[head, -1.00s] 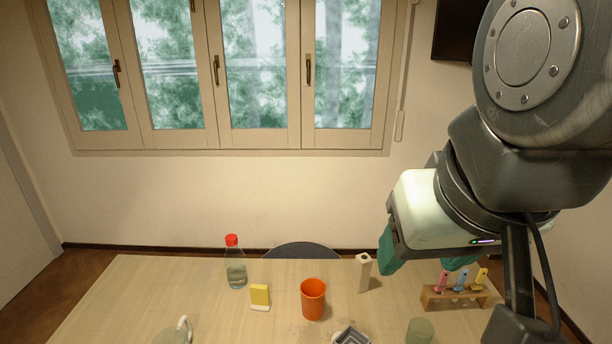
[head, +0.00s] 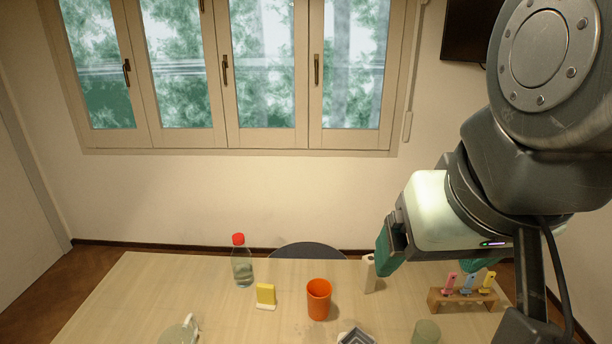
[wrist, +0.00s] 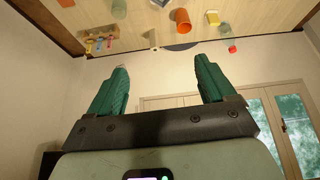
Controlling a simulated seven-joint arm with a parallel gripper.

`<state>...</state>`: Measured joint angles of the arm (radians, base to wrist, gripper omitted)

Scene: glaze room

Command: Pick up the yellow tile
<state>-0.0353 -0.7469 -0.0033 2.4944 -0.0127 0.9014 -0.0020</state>
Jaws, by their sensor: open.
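The yellow tile (head: 265,293) stands upright in a small pale base on the table, between a bottle and an orange cup. In the wrist view, which is upside down, the yellow tile (wrist: 224,29) shows small near the top, beyond the right finger. My gripper (head: 427,262) is at the right of the head view, raised and well to the right of the tile. In the wrist view my gripper (wrist: 161,62) has its two green fingers spread wide with nothing between them.
The red-capped bottle (head: 242,266) stands just left of the tile, the orange cup (head: 319,300) to its right. A pale upright block (head: 369,274), a wooden rack (head: 465,299) with coloured pieces, a grey tray (head: 357,338) and a green cylinder (head: 425,332) are further right.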

